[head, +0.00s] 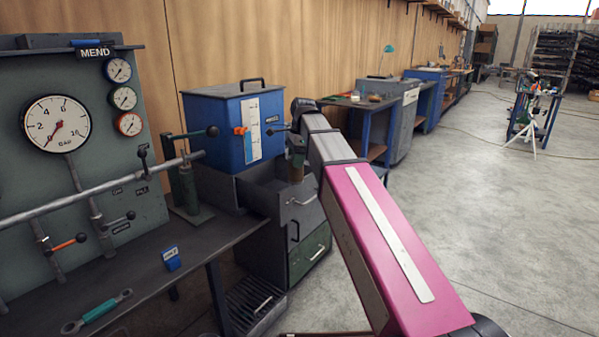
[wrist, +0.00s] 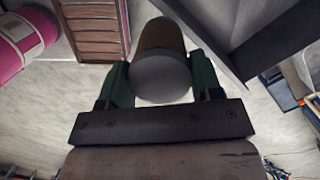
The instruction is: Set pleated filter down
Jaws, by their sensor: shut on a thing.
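The pleated filter (wrist: 162,36) is a brown cylinder with a grey end cap, seen between the two green fingers of my gripper (wrist: 158,76) in the wrist view. My gripper is shut on it. In the head view my gripper (head: 297,144) is in front of the wall to the right of the blue tank, with the brown filter (head: 296,171) hanging below it, above or beside the open drawer (head: 277,198) of the grey cabinet. The exact gap between filter and drawer cannot be told. The filter's far end is hidden in the wrist view.
A blue tank (head: 232,128) with a handle stands on the cabinet. At left, a dark bench (head: 140,262) holds a small blue block (head: 172,259) and a green wrench (head: 97,311), below a gauge panel (head: 85,130) with a pipe and levers. The floor (head: 500,220) at right is open.

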